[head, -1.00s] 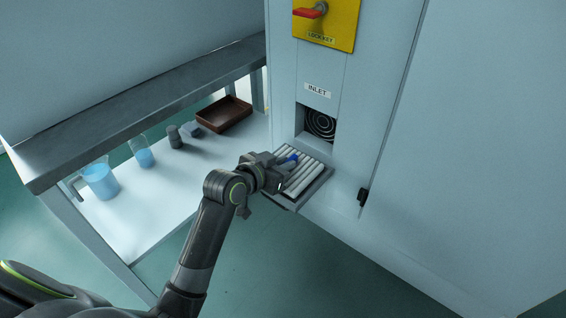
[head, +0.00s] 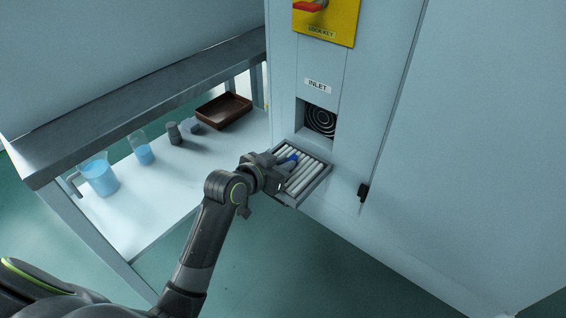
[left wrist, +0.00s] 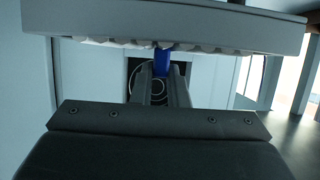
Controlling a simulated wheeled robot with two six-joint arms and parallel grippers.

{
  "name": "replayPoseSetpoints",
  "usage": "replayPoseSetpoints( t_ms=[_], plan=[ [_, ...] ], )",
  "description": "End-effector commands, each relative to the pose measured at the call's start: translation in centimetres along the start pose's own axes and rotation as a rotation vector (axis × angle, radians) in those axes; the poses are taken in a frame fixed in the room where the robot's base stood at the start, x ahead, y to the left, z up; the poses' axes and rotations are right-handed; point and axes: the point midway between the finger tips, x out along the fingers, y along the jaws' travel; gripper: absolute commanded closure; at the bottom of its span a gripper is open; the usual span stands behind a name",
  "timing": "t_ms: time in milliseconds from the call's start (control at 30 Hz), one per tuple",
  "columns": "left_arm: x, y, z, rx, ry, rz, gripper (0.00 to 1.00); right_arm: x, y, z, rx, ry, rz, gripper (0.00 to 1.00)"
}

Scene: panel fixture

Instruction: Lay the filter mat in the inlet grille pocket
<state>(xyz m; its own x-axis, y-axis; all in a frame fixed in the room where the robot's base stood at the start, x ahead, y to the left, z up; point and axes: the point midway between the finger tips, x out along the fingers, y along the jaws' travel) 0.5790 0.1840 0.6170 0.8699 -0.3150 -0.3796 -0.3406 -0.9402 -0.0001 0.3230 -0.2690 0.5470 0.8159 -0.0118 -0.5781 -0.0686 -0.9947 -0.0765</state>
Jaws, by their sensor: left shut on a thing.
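The filter mat (head: 306,177) is white and ribbed, with a blue tab (head: 291,158). In the head view it lies in or over the grey grille pocket (head: 292,203), which stands out below the cabinet's square inlet opening. My left gripper (head: 283,166) reaches it from the left and is shut on the blue tab. In the left wrist view, the gripper fingers (left wrist: 160,80) close around the tab (left wrist: 162,54), and the mat's wavy white edge (left wrist: 110,43) shows along the grey frame (left wrist: 190,22). I cannot tell whether the mat sits fully flat. My right gripper is out of view.
The inlet opening (head: 321,121) shows dark rings inside. A black latch (head: 363,192) sits right of the pocket. Left, a bench shelf (head: 150,216) holds a blue-filled jug (head: 100,179), a beaker (head: 144,154), small grey items (head: 174,134) and a brown tray (head: 224,111).

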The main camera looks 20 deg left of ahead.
Motion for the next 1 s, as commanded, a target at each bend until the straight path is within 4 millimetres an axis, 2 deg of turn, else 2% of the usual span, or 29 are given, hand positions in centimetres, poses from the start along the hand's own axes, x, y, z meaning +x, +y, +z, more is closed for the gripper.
replayPoseSetpoints(
  t_ms=[133, 167, 333, 600, 733, 867, 1000],
  plan=[
    [0.1, 0.0, 0.3, 0.0, 0.0, 0.0, 1.0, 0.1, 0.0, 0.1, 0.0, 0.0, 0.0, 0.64],
    [0.1, 0.0, 0.2, 0.0, 0.0, 0.0, 0.84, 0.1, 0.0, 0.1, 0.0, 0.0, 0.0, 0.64],
    [0.1, 0.0, 0.2, 0.0, 0.0, 0.0, 0.61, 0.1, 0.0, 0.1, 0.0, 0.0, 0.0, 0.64],
    [0.0, 0.0, 0.2, 0.0, 0.0, 0.0, 0.61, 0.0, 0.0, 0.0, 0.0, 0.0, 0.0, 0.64],
    [-0.7, -0.1, 0.2, 0.0, -0.001, -0.001, 0.61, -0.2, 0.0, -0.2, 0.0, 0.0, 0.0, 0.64],
    [-2.8, -0.1, 0.0, 0.002, 0.0, -0.002, 0.61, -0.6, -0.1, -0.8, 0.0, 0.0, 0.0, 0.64],
    [-6.2, -0.1, -0.1, 0.003, -0.002, -0.002, 0.61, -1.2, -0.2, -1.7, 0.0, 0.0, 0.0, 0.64]
  ],
)
